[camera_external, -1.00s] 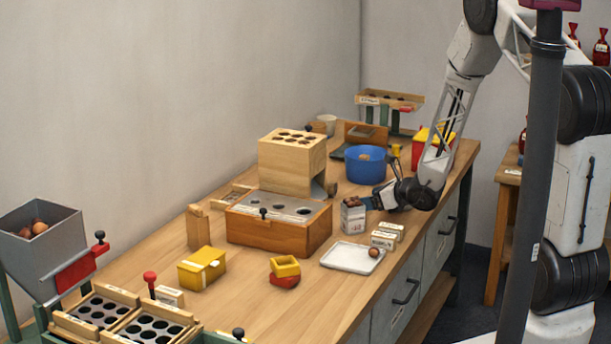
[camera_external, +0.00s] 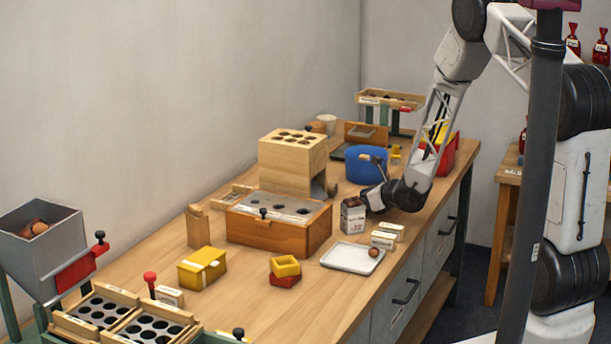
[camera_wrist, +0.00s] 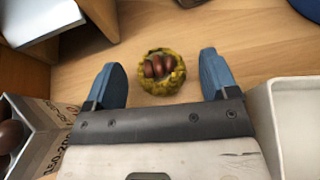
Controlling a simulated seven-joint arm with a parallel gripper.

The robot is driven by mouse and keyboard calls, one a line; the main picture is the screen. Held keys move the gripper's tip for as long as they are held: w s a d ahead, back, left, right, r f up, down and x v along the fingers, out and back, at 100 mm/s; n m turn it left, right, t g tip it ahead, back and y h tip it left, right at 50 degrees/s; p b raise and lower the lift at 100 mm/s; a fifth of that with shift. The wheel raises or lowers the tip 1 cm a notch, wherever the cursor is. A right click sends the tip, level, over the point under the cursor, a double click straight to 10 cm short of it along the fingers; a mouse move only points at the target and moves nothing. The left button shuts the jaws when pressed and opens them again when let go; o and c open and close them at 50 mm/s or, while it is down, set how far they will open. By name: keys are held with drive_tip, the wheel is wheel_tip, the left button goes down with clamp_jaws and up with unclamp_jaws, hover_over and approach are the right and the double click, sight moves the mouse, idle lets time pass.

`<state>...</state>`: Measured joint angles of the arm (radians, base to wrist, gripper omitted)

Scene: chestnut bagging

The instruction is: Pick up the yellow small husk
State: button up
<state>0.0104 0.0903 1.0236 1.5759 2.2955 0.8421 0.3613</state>
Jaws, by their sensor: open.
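The yellow small husk (camera_wrist: 161,72) sits on the wooden table in the wrist view, a rough yellow-green cup with several brown chestnuts inside. My gripper (camera_wrist: 163,75) is open, with its two blue fingers on either side of the husk's near edge. The husk lies between and slightly beyond the fingertips, with a gap on each side. In the external view my gripper (camera_external: 368,196) is low over the table behind the labelled carton; the husk is hidden there.
A carton of chestnuts (camera_wrist: 32,140) stands close to the left finger; it also shows in the external view (camera_external: 353,219). A pale container (camera_wrist: 285,125) is close on the right. A blue bowl (camera_external: 366,169) stands behind my gripper. A white tray (camera_external: 340,258) lies in front.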

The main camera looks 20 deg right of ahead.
sight(355, 196)
drive_tip(key=shift+x, duration=0.95)
drive_tip(key=c, duration=1)
drive_tip(key=shift+r, duration=0.15)
drive_tip(key=shift+r, duration=4.9)
